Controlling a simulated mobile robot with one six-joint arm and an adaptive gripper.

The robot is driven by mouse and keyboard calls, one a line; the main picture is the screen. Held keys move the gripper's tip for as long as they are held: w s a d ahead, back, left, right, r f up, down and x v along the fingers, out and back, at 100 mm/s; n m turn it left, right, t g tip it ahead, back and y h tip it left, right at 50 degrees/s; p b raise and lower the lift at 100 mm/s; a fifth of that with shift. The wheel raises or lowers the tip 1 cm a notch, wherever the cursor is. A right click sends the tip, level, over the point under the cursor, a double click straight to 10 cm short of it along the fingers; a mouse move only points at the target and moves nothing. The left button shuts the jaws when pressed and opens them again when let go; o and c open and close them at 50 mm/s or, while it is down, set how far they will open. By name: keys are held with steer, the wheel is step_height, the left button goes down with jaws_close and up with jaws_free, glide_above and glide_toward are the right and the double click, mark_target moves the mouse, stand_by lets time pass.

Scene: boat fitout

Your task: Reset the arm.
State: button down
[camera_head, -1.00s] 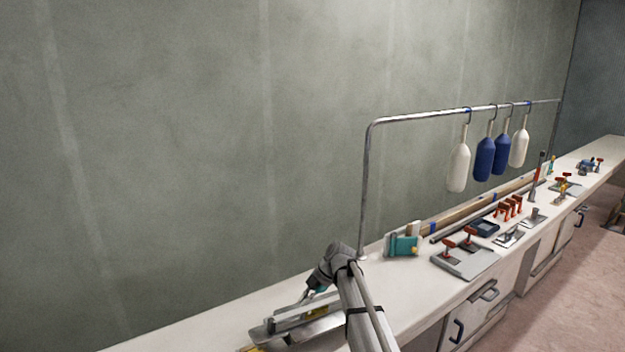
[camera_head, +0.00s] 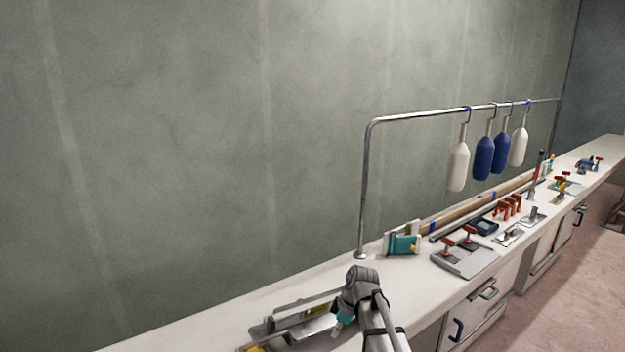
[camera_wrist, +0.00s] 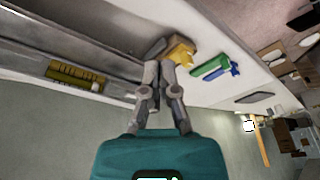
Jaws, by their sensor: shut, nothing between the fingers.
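My arm shows at the bottom of the head view, in front of the bench, with its wrist raised over the bench top (camera_head: 230,318).
A metal rail (camera_head: 430,115) carries white and blue fenders (camera_head: 484,158). A teal-and-white item (camera_head: 403,241) stands near its post. A grey tray with red-handled tools (camera_head: 465,260) sits farther right. Long metal parts (camera_head: 290,322) lie left of my arm.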

steer(key=s+d+f+m+h, duration=0.1)
steer(key=s+d+m+h, duration=0.2)
steer(key=s+d+m, duration=0.7)
steer(key=shift+s+d+m+h, duration=0.2)
steer(key=shift+s+m+h, duration=0.2)
steer(key=shift+s+m, duration=1.95)
